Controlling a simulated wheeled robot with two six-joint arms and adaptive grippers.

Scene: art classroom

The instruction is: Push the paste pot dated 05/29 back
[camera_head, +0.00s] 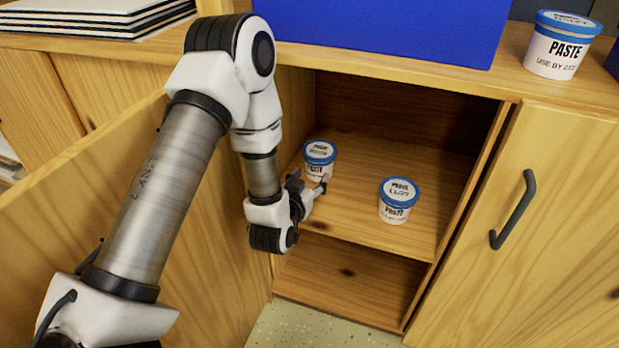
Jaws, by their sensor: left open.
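Two white paste pots with blue lids stand upright on the upper shelf inside the open cabinet. The left paste pot (319,158) is partly hidden by my left gripper (311,187), which is open right in front of it. I cannot tell whether they touch. The right paste pot (397,203) stands apart from the gripper, nearer the shelf's front edge. Dates are printed on the lids, but they are too small to read surely. A third paste pot (560,46) stands on the cabinet top with a "USE BY" date I cannot make out fully. My right gripper is not in view.
The cabinet shelf (365,160) has free room behind and between the pots. The open door (215,240) is at left under my left arm, and a closed door (550,210) with a dark handle is at right. A blue box (390,28) and white boards (90,15) rest on top.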

